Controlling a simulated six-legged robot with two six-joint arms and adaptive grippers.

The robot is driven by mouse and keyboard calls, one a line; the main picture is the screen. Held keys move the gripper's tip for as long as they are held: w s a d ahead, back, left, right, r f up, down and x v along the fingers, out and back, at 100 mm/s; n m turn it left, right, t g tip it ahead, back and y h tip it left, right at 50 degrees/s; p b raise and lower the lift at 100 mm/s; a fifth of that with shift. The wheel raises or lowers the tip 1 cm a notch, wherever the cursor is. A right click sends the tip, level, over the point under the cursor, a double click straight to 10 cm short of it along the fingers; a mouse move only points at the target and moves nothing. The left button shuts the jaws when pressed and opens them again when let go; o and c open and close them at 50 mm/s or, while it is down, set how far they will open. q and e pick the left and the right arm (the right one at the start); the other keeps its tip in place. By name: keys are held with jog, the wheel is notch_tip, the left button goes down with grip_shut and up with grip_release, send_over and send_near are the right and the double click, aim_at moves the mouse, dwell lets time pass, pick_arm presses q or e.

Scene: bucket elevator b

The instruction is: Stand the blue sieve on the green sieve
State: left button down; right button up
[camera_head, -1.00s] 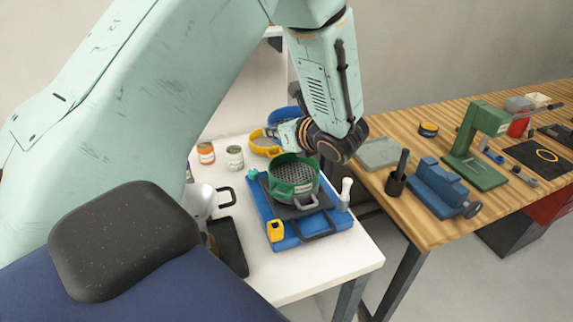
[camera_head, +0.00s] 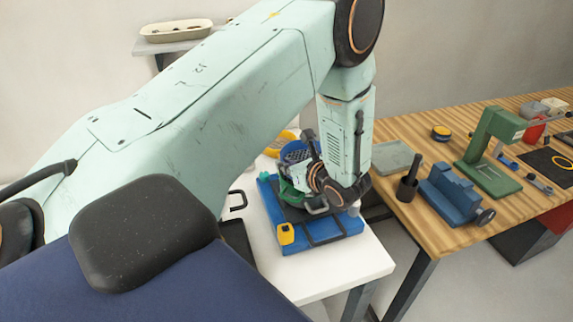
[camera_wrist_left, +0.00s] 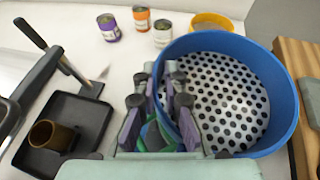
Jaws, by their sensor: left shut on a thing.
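The blue sieve (camera_head: 292,149) is a round ring with a perforated bottom. In the left wrist view its wall (camera_wrist_left: 284,98) and mesh fill the right side. My left gripper (camera_head: 309,168) is shut on the blue sieve's near side; its fingers (camera_wrist_left: 160,85) show in the wrist view. The green sieve (camera_head: 288,188) sits on the blue board (camera_head: 335,237), mostly hidden behind my gripper and wrist. The blue sieve is over or just behind the green one; whether they touch cannot be told. My right gripper is out of view.
A yellow sieve (camera_wrist_left: 212,20) stands behind on the white table. Several small cans, one purple (camera_wrist_left: 108,27), stand at the back. A black tray (camera_wrist_left: 62,125) with a brown cup lies at left. A yellow object (camera_head: 286,233) sits on the board. A wooden bench (camera_head: 400,215) with tools is at right.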

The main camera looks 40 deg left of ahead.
pick_arm(q)
jog(key=shift+a+f, duration=0.3)
jog(key=shift+d+f, duration=0.15)
jog(key=shift+d, duration=0.2)
jog(key=shift+a+f+b, duration=0.15)
jog(key=shift+f+b, duration=0.1)
jog(key=shift+b, duration=0.15)
jog(key=c, duration=1.7)
grip_release()
jog(key=shift+a+f, duration=0.1)
jog(key=shift+a, duration=0.1)
jog(key=shift+o, duration=1.4)
jog(key=shift+d, duration=0.3)
